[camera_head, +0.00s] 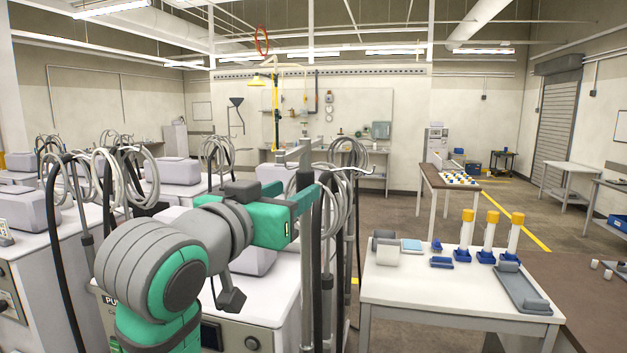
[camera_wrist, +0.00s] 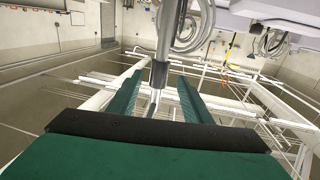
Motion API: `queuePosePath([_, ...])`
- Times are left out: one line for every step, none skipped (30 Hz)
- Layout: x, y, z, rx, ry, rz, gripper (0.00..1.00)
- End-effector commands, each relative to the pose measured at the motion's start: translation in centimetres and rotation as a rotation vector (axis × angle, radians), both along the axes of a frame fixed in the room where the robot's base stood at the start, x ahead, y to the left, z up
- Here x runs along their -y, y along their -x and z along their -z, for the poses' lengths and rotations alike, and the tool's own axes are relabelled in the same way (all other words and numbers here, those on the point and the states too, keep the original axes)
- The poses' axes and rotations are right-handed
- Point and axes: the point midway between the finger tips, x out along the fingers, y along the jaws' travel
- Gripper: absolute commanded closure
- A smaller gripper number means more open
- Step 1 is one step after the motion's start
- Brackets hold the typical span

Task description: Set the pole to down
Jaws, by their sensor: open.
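A grey metal pole (camera_head: 305,172) with a crossbar at its top stands in front of the white machine in the head view. Coils of grey tubing hang near it. In the wrist view the pole (camera_wrist: 167,35) passes between the fingers of my gripper (camera_wrist: 157,86), with a darker collar (camera_wrist: 160,73) on it. My gripper is open, its green fingers on either side of the pole. A gap shows beside each finger, and I see no firm contact.
White machines (camera_head: 180,172) with coiled tubing stand close together at the left. A white table (camera_head: 455,296) at the right holds blue-based bottles with yellow caps (camera_head: 491,230) and a grey tray (camera_head: 523,288). Open floor (camera_head: 400,222) lies behind the table.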

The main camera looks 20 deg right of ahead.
Motion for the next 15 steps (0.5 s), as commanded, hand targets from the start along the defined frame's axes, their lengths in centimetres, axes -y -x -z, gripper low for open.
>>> queuePosePath([0.4,-0.5,0.1,-0.003,0.0,0.001,0.55])
queuePosePath([0.7,-0.8,0.1,-0.004,0.0,0.001,0.55])
queuePosePath([1.1,-1.2,0.1,-0.004,0.0,0.001,0.55])
queuePosePath([1.4,-1.6,0.2,-0.004,0.0,0.0,0.55])
queuePosePath([1.7,-2.0,0.1,-0.004,0.0,0.0,0.55])
queuePosePath([2.2,-2.6,0.1,-0.004,0.0,0.0,0.55])
queuePosePath([2.6,-3.0,0.2,-0.004,0.0,-0.001,0.55])
queuePosePath([3.0,-3.4,0.2,-0.004,0.0,-0.001,0.55])
queuePosePath([3.5,-3.9,0.2,-0.004,0.0,0.0,0.55])
queuePosePath([3.9,-4.3,0.2,-0.005,0.001,0.001,0.55])
queuePosePath([4.3,-4.7,0.2,-0.005,0.001,0.001,0.55])
queuePosePath([4.8,-5.1,0.1,-0.004,0.001,0.002,0.55])
queuePosePath([5.1,-5.4,0.2,-0.004,0.001,0.002,0.55])
queuePosePath([5.4,-5.7,0.2,-0.004,0.0,0.003,0.55])
queuePosePath([5.9,-6.0,0.1,-0.004,0.001,0.004,0.55])
